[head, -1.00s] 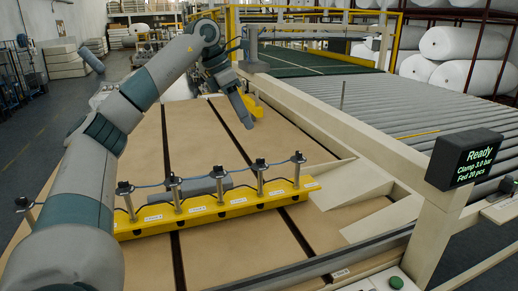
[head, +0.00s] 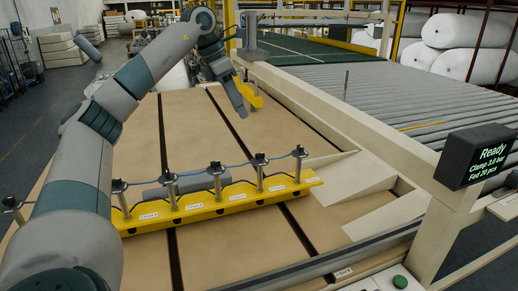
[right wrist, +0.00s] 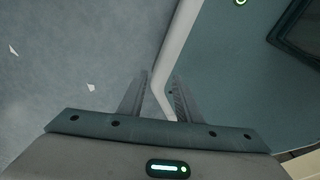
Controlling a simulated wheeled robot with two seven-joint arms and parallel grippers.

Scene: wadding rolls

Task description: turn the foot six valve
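A yellow bar (head: 200,212) lies across the tan table, carrying several upright metal posts with black tops (head: 259,159), joined by a thin hose. Small white labels (head: 238,197) on the bar are too small to read, so I cannot tell which post is foot six. My left gripper (head: 241,109) points down beyond the bar, beside a yellow piece (head: 254,96) at the table's far part. I cannot tell whether it touches this piece or whether its fingers are apart. In the right wrist view, my right gripper (right wrist: 158,95) has its fingers apart; a pale bar shows between and beyond them.
A grey block (head: 187,186) lies behind the bar. Pale wedges (head: 370,185) and a beam frame edge the table's right side; a roller conveyor (head: 400,105) lies beyond. A dark display (head: 478,157) reads Ready. White rolls (head: 445,44) sit on a rack at the back.

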